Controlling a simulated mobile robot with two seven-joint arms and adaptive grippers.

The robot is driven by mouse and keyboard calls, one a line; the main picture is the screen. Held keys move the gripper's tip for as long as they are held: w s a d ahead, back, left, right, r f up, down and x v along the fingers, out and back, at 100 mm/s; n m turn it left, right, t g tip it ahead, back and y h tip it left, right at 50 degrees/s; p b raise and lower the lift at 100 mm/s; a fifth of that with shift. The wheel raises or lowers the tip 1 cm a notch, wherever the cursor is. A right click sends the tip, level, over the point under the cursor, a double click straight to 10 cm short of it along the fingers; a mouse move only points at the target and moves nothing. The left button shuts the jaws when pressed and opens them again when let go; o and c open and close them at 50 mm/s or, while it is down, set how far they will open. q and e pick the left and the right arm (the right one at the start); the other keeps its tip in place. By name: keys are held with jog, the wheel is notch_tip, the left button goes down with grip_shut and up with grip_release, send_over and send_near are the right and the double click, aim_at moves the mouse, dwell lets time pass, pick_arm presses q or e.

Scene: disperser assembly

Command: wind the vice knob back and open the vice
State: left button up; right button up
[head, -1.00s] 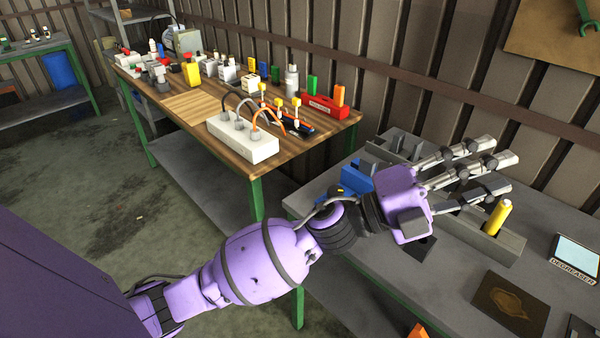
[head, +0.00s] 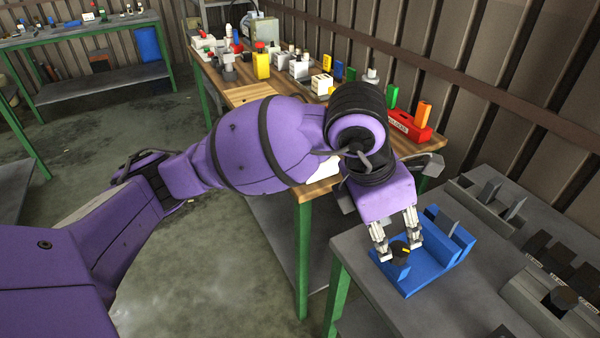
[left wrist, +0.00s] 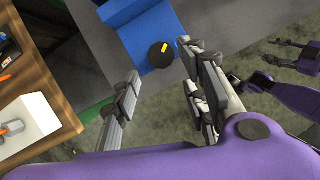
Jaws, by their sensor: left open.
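The blue vice (head: 418,283) sits at the near left corner of the grey table, and part of it also shows in the left wrist view (left wrist: 142,40). Its round black knob (head: 400,254) has a yellow mark and faces the left end; in the left wrist view the knob (left wrist: 160,57) is clear. My right gripper (left wrist: 278,65) seems to show at the right edge of the left wrist view, small and dark.
Grey fixtures (head: 490,207) stand right of the vice, with another dark-knobbed block (head: 545,310) nearer. The wooden bench (head: 322,190) behind my left arm holds a red box (head: 408,125) and several bottles. Open floor lies left of the table.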

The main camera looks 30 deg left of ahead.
aim_at(397, 245)
pick_arm(q)
jog(key=x, duration=0.6)
jog(key=shift+w+d+f, duration=0.1)
jog(key=shift+w+f, duration=0.05)
jog(key=shift+w, duration=0.1)
pick_arm(e)
jog(key=shift+w+a+r, duration=0.1)
jog(key=shift+w+r, duration=0.05)
jog(key=shift+w, duration=0.35)
jog(key=shift+w+r, duration=0.15)
jog(key=shift+w, duration=0.3)
pick_arm(q)
jog(key=shift+c, duration=0.2)
pick_arm(e)
jog(key=shift+s, duration=0.1)
pick_arm(q)
jog(key=c, duration=1)
jog(key=shift+o, duration=0.2)
jog(key=shift+w, duration=0.1)
pick_arm(e)
jog(key=shift+s, duration=0.15)
